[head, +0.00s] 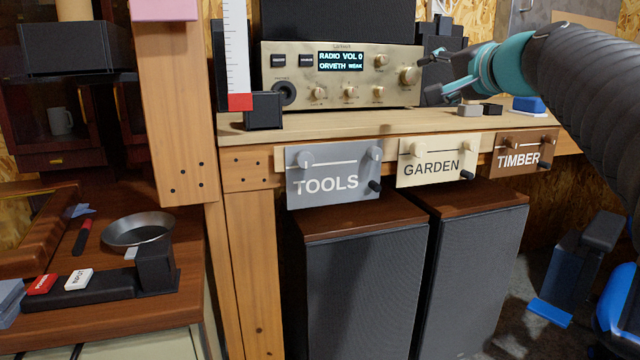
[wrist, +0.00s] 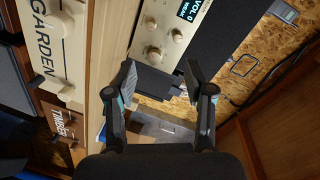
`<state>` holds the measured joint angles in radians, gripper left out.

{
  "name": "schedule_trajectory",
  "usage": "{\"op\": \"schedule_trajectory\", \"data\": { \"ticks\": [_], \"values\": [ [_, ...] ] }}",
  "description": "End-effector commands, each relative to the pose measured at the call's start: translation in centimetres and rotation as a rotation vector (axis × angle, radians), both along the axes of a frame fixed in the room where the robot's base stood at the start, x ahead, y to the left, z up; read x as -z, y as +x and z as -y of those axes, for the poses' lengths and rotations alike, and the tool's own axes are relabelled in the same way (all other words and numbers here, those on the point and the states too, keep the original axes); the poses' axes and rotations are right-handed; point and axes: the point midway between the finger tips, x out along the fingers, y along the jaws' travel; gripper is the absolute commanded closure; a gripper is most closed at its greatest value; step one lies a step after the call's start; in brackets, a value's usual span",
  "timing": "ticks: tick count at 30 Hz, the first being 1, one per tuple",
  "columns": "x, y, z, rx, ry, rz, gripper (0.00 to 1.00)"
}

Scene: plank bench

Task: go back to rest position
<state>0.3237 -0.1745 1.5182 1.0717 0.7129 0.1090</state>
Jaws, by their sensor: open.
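My gripper (head: 447,74) is in the upper right of the head view, above the plank bench (head: 345,128) and just right of the radio. In the wrist view my gripper (wrist: 158,84) shows two dark fingers spread apart with nothing held between them. The brass radio (head: 340,76) stands on the bench, and its display reads "RADIO VOL 0" and "ORVETH WEAK". Its large knob (head: 410,75) is close to the left of my fingertips, and I see a gap between them.
TOOLS (head: 333,172), GARDEN (head: 437,160) and TIMBER (head: 519,153) panels hang along the bench front. Small blocks (head: 470,110) lie under my gripper. Large speakers (head: 360,270) stand below. A lower table at left carries a metal bowl (head: 138,230) and a switch box (head: 95,287).

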Motion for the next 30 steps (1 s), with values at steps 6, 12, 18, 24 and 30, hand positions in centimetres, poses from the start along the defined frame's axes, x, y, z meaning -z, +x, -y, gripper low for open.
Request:
{"op": "schedule_trajectory", "data": {
  "ticks": [6, 12, 18, 24, 30],
  "values": [
    [5.5, -0.2, 0.6, -0.001, -0.101, -0.11, 0.47],
    [12.4, -2.4, 0.4, -0.031, -0.248, -0.256, 0.47],
    [22.3, -8.9, -0.9, -0.124, -0.497, -0.473, 0.47],
    [31.3, -18.3, -1.9, -0.263, -0.781, -0.666, 0.47],
    [36.9, -26.9, -2.3, -0.387, -1.019, -0.754, 0.47]
  ]
}}
